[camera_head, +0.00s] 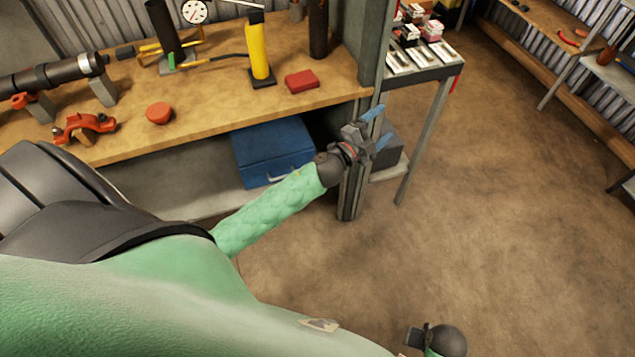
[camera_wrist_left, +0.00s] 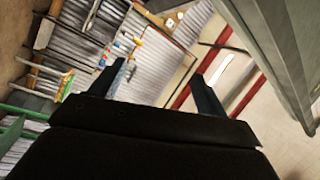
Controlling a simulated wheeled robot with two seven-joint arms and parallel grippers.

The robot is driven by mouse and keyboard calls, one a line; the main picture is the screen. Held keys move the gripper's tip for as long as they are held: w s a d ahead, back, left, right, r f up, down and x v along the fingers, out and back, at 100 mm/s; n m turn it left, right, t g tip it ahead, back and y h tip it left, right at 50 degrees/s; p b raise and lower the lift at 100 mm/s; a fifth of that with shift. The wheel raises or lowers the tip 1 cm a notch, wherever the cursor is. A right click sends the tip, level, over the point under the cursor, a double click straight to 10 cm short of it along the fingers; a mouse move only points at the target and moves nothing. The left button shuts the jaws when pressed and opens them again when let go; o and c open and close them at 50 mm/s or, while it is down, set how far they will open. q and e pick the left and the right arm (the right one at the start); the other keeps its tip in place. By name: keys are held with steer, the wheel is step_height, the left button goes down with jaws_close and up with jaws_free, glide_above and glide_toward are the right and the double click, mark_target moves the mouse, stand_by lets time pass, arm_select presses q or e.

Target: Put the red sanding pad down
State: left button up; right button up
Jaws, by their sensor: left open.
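A red block-shaped pad (camera_head: 302,81), which looks like the sanding pad, lies flat on the wooden bench (camera_head: 215,105) near its right end. My left gripper (camera_head: 380,127) is beside the bench's right end post, to the right of and nearer than the pad, not touching it. Its blue-tipped fingers are spread with nothing between them. In the left wrist view the fingers (camera_wrist_left: 157,70) also stand apart and empty, and the pad does not show there. A small part of my right gripper (camera_head: 414,338) shows at the bottom edge; its jaws are unclear.
A round orange-red piece (camera_head: 158,112) and a red clamp (camera_head: 84,127) are to the left. A blue box (camera_head: 272,152) sits under the bench. A post (camera_head: 352,185) rises close by my left gripper. Open floor (camera_head: 480,210) lies right.

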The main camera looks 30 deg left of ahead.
arm_select(q)
steer(key=s+a+f+n+g+y, duration=0.2)
steer(key=s+f+n+g+y, duration=0.2)
steer(key=s+f+n, duration=0.5)
steer(key=s+a+f+n+g+y, duration=0.1)
steer(key=s+f+n+g+y, duration=0.4)
steer(key=f, duration=0.7)
steer(key=s+d+f+g+h, duration=0.1)
steer(key=s+f+g, duration=0.3)
steer(key=s, duration=0.7)
steer(key=s+d+f+n+g+h, duration=0.1)
steer(key=s+d+f+g, duration=0.3)
steer(key=s, duration=0.7)
steer(key=shift+s+f+h, duration=0.4)
steer(key=shift+f+h, duration=0.2)
steer(key=shift+f, duration=0.2)
